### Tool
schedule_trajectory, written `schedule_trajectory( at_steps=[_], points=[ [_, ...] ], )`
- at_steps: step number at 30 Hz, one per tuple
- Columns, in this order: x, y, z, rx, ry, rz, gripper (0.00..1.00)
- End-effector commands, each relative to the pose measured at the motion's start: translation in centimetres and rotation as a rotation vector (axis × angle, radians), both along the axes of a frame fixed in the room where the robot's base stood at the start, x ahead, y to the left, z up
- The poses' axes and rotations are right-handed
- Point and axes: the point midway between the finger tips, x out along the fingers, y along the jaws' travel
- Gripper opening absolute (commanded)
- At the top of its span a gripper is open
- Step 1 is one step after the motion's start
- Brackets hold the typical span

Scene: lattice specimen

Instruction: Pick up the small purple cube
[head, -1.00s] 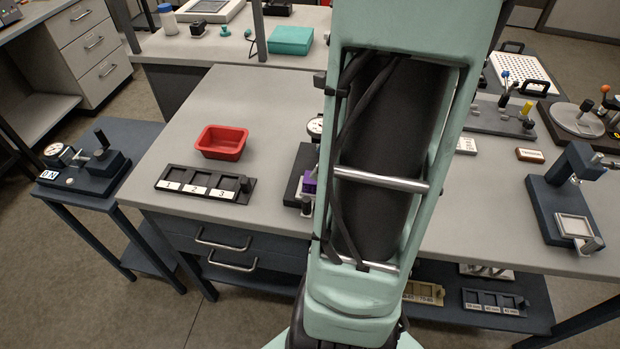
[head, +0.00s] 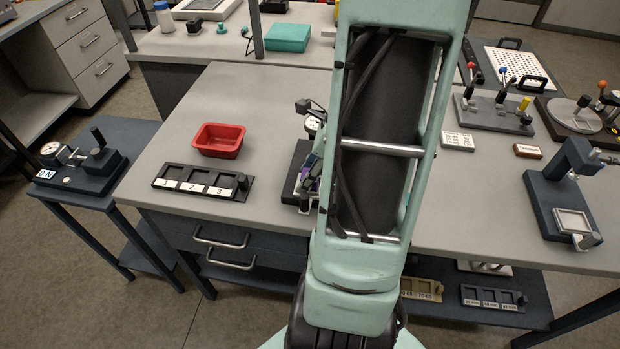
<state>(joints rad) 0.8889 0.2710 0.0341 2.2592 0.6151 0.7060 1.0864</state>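The small purple cube (head: 313,186) shows only as a sliver of purple on a dark-based device (head: 291,178) at the middle of the table. My arm hides most of the device's right side. Part of my gripper (head: 313,168) shows at the arm's left edge, down at the device and right by the cube. Whether it touches the cube is hidden, and I cannot see whether its fingers are open or shut.
A red tray (head: 219,151) and a black rack (head: 190,191) with slots 1, 2 and 3 stand to the left. A dark stand (head: 565,200) and labelled blocks (head: 458,141) are to the right. The grey table between the red tray and the device is clear.

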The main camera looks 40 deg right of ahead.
Motion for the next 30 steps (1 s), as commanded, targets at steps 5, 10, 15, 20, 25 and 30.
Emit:
schedule_trajectory(
  at_steps=[5, 10, 15, 20, 25, 30],
  points=[
    [0.0, 0.0, 0.0, 0.0, 0.0, 0.0, 0.18],
    [0.0, 0.0, 0.0, 0.0, 0.0, 0.0, 0.12],
    [0.0, 0.0, 0.1, 0.0, 0.0, 0.0, 0.12],
    [0.0, -0.2, 0.7, -0.001, 0.0, 0.002, 0.12],
    [0.1, -0.6, 2.1, -0.001, 0.0, 0.004, 0.12],
    [0.2, -1.0, 3.9, 0.0, 0.0, 0.01, 0.12]
  ],
)
